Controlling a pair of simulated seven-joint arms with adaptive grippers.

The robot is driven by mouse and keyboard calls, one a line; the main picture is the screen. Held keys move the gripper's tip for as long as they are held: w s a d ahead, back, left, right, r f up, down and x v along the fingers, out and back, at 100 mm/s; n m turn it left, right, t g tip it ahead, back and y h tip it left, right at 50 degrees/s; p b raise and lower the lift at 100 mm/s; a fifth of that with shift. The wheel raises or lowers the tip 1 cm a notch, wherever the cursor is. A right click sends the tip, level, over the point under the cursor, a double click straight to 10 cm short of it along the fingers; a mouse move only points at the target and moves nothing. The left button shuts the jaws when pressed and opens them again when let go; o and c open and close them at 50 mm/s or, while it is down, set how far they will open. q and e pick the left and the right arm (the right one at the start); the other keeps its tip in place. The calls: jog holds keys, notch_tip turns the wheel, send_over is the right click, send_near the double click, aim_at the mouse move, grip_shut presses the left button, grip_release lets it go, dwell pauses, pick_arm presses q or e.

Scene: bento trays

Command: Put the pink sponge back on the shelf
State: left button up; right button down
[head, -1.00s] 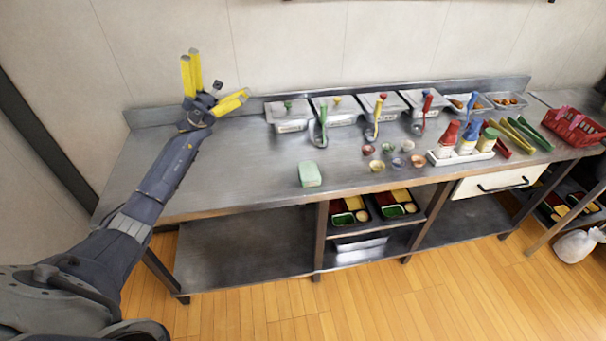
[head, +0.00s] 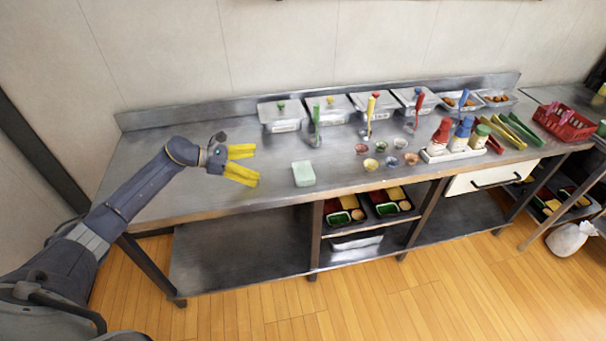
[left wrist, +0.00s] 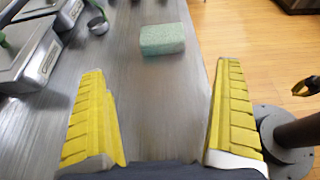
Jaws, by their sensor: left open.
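A pale green block-shaped sponge (head: 303,174) lies flat on the steel counter; no pink sponge shows. It also shows in the left wrist view (left wrist: 162,39), ahead of the fingers. My left gripper (head: 250,166) is open and empty, low over the counter to the left of the sponge and apart from it. Its two yellow fingers (left wrist: 163,115) are spread wide in the left wrist view. A small black and yellow part (left wrist: 307,86) at the right edge there looks like my right gripper; its jaws cannot be made out. The shelf (head: 240,250) under the counter is bare on the left.
Lidded steel containers (head: 283,115) with ladles line the back. Small bowls (head: 370,164), a bottle caddy (head: 452,154), tongs (head: 520,128) and a red basket (head: 565,125) stand to the right. Bento trays (head: 345,210) fill the middle under-shelf. The counter around the sponge is clear.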

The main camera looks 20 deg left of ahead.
pick_arm(q)
send_near(302, 171)
jog(key=x, duration=0.4)
jog(key=shift+w+a+f, duration=0.1)
jog(key=shift+w+f, duration=0.1)
jog(key=shift+f, duration=0.15)
jog(key=shift+x, duration=3)
jog(key=shift+r, duration=0.2)
jog(key=shift+s, duration=0.1)
jog(key=c, duration=0.6)
jog(key=shift+c, duration=0.3)
jog(key=shift+r, duration=0.15)
